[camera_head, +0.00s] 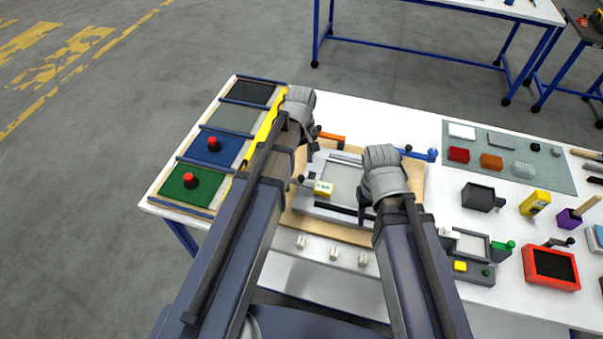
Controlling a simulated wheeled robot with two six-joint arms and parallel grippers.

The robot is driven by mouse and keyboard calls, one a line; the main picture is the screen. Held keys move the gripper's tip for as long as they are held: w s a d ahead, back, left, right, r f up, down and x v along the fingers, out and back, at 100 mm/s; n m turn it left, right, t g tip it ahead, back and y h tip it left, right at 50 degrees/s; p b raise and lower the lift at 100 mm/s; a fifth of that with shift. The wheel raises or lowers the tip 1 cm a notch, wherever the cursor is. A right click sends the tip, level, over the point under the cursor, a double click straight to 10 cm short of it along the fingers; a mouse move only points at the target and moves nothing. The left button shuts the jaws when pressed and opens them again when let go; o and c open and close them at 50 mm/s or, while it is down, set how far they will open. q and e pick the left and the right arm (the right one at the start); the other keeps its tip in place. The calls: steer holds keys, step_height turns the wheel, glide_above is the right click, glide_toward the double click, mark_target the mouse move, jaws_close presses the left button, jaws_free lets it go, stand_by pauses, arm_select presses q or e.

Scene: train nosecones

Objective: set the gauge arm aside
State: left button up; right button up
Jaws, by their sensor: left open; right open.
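I cannot tell for sure which part is the gauge arm. A long yellow bar (268,118) lies along the right edge of the coloured bins, partly hidden by my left arm. A grey fixture (340,184) with a pale plate sits on a tan board (300,204) at the table's middle. It carries a yellow block (323,188) and a dark bar along its front. My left gripper (300,112) is open by the yellow bar's far end. My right gripper (378,174) is open over the fixture's right side. Their fingertips are mostly hidden.
Bins at left (196,160) hold red-topped knobs on blue and green mats. An orange-handled tool (330,136) and a blue tool (420,154) lie behind the fixture. A grey mat (530,169) with blocks, a black box (481,197) and a red tray (551,266) crowd the right.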

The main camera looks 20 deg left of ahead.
mark_target(301, 177)
arm_select(q)
step_height(301, 177, down, 7)
steer(key=b, duration=0.7)
steer(key=shift+f, duration=0.2)
steer(key=shift+r, duration=0.1)
jaws_close()
stand_by(0.9)
